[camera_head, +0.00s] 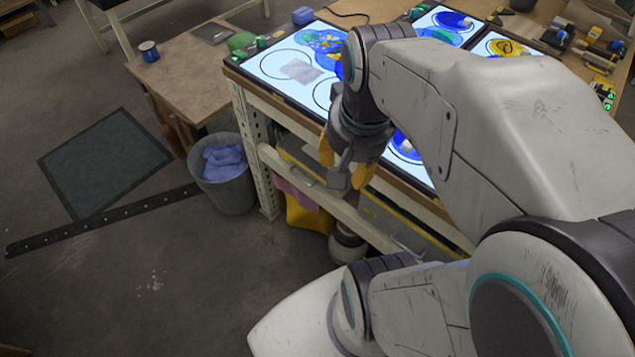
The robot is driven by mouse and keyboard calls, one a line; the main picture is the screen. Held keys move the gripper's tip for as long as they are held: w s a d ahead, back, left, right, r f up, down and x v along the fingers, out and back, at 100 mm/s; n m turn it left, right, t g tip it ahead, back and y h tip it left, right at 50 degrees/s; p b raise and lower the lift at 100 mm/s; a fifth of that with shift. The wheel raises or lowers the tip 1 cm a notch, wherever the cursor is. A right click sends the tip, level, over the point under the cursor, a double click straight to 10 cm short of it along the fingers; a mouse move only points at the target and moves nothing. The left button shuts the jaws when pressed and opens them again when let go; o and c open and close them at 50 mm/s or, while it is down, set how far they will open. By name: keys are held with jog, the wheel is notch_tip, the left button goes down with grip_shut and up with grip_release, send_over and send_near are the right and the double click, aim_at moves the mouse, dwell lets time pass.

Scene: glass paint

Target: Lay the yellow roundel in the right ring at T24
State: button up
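A yellow round piece (503,47) with dark marks lies on a lit panel at the back right, and I take it for the yellow roundel. The long light table (268,62) has dark ring outlines; one ring (273,66) shows at its left end, with a grey translucent patch over its edge. Another ring outline beside my arm is partly hidden. No T24 label is readable. My gripper (346,164) hangs at the table's front edge, pointing down. Its yellow-orange fingertips are apart, and I see nothing held between them. My arm hides the table's middle.
Blue, green and yellow glass pieces (322,42) lie on the light table. A wooden side table (185,85) bears a blue mug (149,51). A grey bin (229,190) with blue cloth stands by the bench. Tools (598,60) lie at the right. Left floor is mostly open.

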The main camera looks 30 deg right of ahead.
jog(key=s+a+f+n+t, duration=0.1)
jog(key=s+a+n, duration=0.1)
jog(key=a+n, duration=0.4)
jog(key=shift+a+f+n+y, duration=0.25)
jog(key=shift+a+n+y, duration=0.15)
jog(key=shift+n, duration=0.4)
jog(key=shift+s, duration=0.1)
jog(key=shift+d+r+p, duration=0.1)
jog(key=shift+r+p, duration=0.75)
jog(key=shift+r, duration=0.1)
